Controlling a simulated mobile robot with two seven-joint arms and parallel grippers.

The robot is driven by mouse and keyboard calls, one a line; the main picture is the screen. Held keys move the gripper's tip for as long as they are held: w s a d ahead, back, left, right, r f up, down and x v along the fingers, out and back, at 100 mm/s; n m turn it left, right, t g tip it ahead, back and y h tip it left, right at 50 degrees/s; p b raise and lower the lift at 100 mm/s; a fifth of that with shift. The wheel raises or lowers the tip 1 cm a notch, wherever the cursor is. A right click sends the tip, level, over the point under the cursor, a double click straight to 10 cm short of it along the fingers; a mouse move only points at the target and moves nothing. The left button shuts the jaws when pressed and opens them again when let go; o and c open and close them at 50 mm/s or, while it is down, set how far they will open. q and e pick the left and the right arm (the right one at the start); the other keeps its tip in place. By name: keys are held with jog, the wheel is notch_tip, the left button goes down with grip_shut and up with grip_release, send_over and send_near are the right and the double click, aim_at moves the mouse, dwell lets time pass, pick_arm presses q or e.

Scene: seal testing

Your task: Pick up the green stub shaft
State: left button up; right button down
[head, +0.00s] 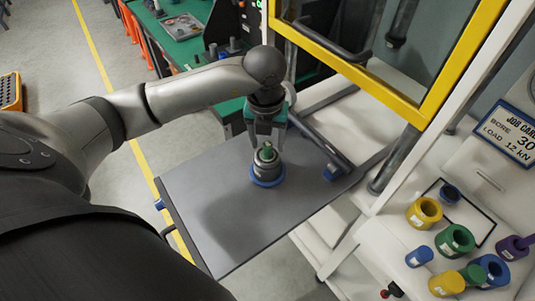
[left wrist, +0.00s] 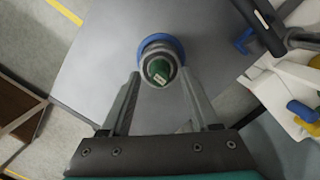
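The green stub shaft (head: 267,152) stands upright in a grey metal holder with a blue base ring (head: 268,180) on the grey table top. In the left wrist view the green stub shaft (left wrist: 158,70) shows a small white label on its end. My left gripper (head: 267,142) points down right over it. In the left wrist view the left gripper (left wrist: 160,78) is open, its fingers on either side of the shaft with gaps visible. I cannot tell how far down the fingertips reach beside it. My right gripper is not in view.
A yellow-framed door (head: 350,68) stands behind the grey table (head: 215,215). A white shelf at right holds several coloured rings, including a yellow one (head: 424,212) and a green one (head: 455,240). A green workbench (head: 175,40) is at the back. The table around the holder is mostly clear.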

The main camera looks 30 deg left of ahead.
pick_arm(q)
grip_shut()
jog(key=shift+r, duration=0.1)
dwell(1.1)
